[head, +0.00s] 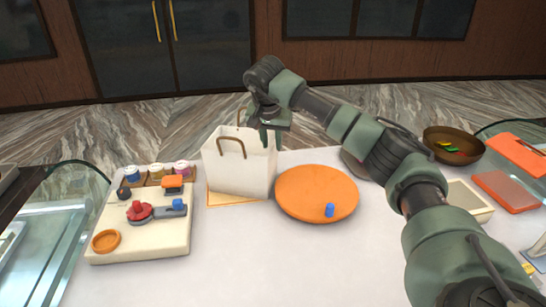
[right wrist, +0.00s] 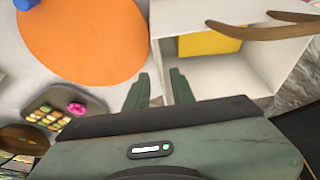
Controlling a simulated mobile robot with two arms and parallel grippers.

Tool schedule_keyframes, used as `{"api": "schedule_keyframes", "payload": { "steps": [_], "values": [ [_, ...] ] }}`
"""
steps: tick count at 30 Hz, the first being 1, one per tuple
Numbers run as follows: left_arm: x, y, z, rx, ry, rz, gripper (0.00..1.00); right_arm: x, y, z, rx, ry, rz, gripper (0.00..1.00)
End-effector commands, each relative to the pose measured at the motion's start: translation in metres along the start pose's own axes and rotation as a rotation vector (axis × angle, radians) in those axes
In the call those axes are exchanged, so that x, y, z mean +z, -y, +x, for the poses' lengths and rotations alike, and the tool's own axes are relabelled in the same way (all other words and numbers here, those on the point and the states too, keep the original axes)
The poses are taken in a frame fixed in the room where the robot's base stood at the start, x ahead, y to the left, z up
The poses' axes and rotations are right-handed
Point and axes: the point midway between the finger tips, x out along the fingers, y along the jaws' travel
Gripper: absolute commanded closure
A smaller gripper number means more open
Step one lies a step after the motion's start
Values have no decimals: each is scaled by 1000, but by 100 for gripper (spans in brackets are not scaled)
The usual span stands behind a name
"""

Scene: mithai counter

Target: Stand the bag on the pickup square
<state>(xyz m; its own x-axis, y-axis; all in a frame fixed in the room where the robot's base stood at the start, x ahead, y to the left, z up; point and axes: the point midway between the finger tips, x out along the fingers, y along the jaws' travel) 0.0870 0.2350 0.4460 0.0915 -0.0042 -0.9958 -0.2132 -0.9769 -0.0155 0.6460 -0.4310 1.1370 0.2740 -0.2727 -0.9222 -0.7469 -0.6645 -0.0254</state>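The white paper bag (head: 238,170), with brown handles, stands upright on the counter. An orange-yellow square (head: 236,199) shows as a strip at its front base; the bag hides the rest, so I cannot tell how fully it covers it. My right gripper (head: 271,138) is at the bag's upper right edge. In the right wrist view its fingers (right wrist: 158,88) are apart, one on each side of the bag's wall (right wrist: 158,40), not visibly closed on it. A yellow thing (right wrist: 208,42) shows inside the open bag. My left gripper is not in view.
An orange round board (head: 316,185) with a blue cylinder (head: 329,210) lies right of the bag. A cream board (head: 140,240) with small items stands left. A brown bowl (head: 453,146), a cream tray (head: 470,198) and orange trays (head: 506,190) are at right. The front middle is clear.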

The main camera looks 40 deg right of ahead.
Motion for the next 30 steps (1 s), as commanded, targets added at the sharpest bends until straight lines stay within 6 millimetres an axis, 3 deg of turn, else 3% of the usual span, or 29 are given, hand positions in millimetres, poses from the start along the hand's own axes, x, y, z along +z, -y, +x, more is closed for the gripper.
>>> {"api": "schedule_keyframes", "payload": {
  "steps": [3, 9, 30],
  "values": [
    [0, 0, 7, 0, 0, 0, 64, 0, 0, -18, -3, -2, 0, 76],
    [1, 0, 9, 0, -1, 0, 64, 0, 0, -33, 0, 1, 0, 76],
    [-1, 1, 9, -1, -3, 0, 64, 0, 0, -34, 0, 1, 0, 76]
  ]
}}
